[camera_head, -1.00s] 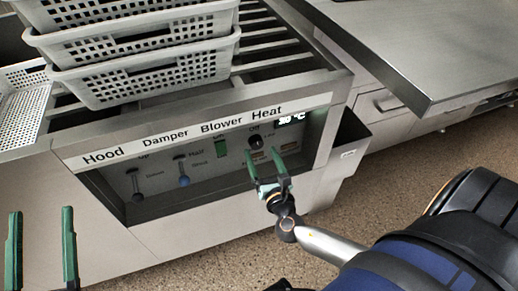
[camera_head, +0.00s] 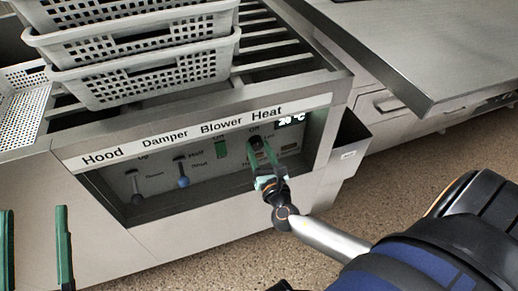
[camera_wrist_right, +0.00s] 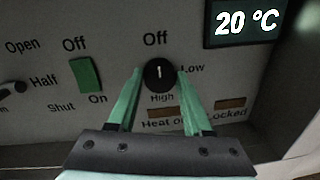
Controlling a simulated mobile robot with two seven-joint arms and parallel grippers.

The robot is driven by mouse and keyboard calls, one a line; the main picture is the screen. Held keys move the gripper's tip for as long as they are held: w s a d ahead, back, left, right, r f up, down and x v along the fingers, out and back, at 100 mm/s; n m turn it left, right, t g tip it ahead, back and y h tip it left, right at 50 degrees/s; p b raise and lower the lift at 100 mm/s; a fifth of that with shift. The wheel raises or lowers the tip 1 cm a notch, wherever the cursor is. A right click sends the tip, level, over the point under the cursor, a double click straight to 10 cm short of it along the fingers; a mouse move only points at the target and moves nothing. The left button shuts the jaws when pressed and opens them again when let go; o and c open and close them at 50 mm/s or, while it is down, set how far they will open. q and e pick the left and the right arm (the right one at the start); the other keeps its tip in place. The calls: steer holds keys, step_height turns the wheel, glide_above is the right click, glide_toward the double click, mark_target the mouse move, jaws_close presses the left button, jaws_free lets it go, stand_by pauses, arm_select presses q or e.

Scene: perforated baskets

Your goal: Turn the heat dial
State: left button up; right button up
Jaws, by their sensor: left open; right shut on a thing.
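The heat dial is a round black knob (camera_wrist_right: 159,76) with a white pointer mark turned up toward "Off"; "Low" is to its right and "High" below. In the head view the dial (camera_head: 255,142) sits under the "Heat" label. My right gripper (camera_wrist_right: 158,82) has its green fingers on either side of the dial and is shut on it. It also shows in the head view (camera_head: 262,153). A display (camera_wrist_right: 245,22) at the upper right reads 20 °C. My left gripper (camera_head: 35,215) is open and empty at the lower left of the head view.
A green blower switch (camera_wrist_right: 86,79) is left of the dial. Stacked perforated baskets (camera_head: 150,85) stand on the slatted top. A steel table (camera_head: 420,50) is at the right.

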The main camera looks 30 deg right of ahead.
jaws_close()
